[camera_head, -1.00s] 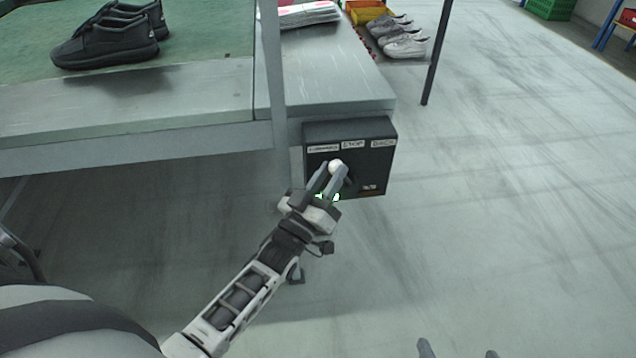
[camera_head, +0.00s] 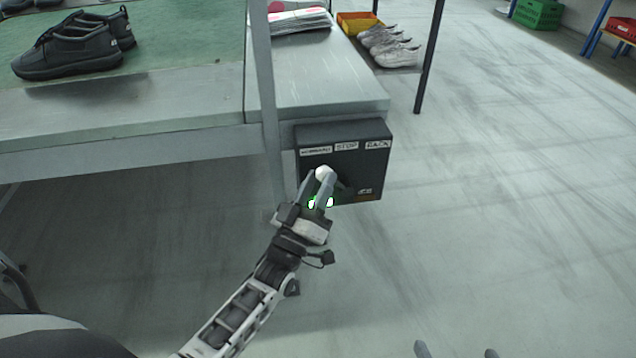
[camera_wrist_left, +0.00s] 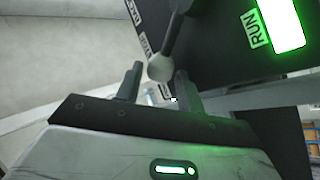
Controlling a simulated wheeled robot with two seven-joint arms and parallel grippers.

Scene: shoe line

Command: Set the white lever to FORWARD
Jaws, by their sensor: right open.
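The lever with a round white knob (camera_head: 325,174) stands out from a black control box (camera_head: 370,165) at the table's end. Labels FORWARD, STOP and BACK run left to right along the box's top. The knob is below the gap between FORWARD and STOP, with its shaft slanting toward the left. My left gripper (camera_head: 317,185) is at the knob. In the left wrist view, the knob (camera_wrist_left: 160,68) sits between the fingertips (camera_wrist_left: 157,82), close to the right finger, with a gap at the left finger. My right gripper (camera_head: 456,351) shows two parted fingertips at the bottom edge.
In the left wrist view a green RUN lamp (camera_wrist_left: 281,24) is lit on the box. A table post (camera_head: 266,100) stands left of the box. Black shoes (camera_head: 75,45) lie on the green table top, white shoes (camera_head: 390,45) farther back.

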